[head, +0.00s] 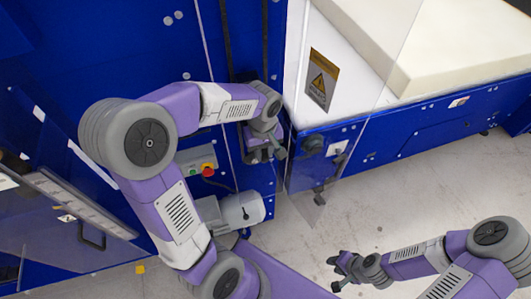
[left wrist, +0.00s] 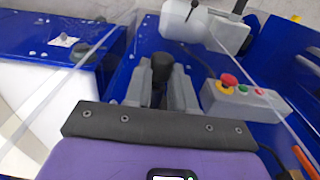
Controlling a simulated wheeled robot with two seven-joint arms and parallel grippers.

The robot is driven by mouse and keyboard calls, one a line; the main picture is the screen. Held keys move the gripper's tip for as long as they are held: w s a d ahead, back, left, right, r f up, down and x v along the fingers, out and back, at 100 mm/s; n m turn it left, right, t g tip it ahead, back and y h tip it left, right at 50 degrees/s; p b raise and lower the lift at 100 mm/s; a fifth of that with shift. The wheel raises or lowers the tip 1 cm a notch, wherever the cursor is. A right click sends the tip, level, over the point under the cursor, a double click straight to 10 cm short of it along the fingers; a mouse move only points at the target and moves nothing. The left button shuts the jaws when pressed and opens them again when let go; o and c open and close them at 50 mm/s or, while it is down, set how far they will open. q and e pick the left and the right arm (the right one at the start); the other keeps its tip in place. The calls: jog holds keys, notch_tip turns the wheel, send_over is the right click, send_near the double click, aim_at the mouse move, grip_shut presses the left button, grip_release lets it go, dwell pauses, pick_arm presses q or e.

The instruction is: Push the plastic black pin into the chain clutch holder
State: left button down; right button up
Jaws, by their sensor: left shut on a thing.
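My left gripper (head: 266,155) is at the blue machine's front, beside the edge of a clear panel. In the left wrist view its two grey fingers (left wrist: 161,92) are shut on a black pin (left wrist: 162,66), whose rounded black head shows between the fingertips. The pin's lower part is hidden by the fingers. The chain clutch holder cannot be made out; whether the pin touches it cannot be told. My right gripper (head: 341,270) is low at the right, over the grey floor, away from the machine. Its fingers are apart and empty.
A control box with a red button (head: 207,170) and a grey motor (head: 242,210) sit below and left of my left gripper. A clear panel (head: 345,105) stands right of it. A cream foam block (head: 440,50) lies on the white bed. The floor (head: 400,190) is open.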

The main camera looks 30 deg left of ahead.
pick_arm(q)
jog(key=shift+a+f, duration=0.15)
jog(key=shift+a, duration=0.2)
jog(key=shift+w+a, duration=0.15)
dwell(0.8)
jog(key=shift+f+b, duration=0.2)
jog(key=shift+b, duration=0.15)
dwell(0.9)
jog(key=shift+w, duration=0.1)
dwell(0.4)
jog(key=c, duration=0.9)
grip_release()
jog(key=shift+o, duration=0.2)
jog(key=shift+s+d+f+b, duration=0.25)
jog(key=shift+s+d+b, duration=0.05)
jog(key=shift+s+d, duration=0.35)
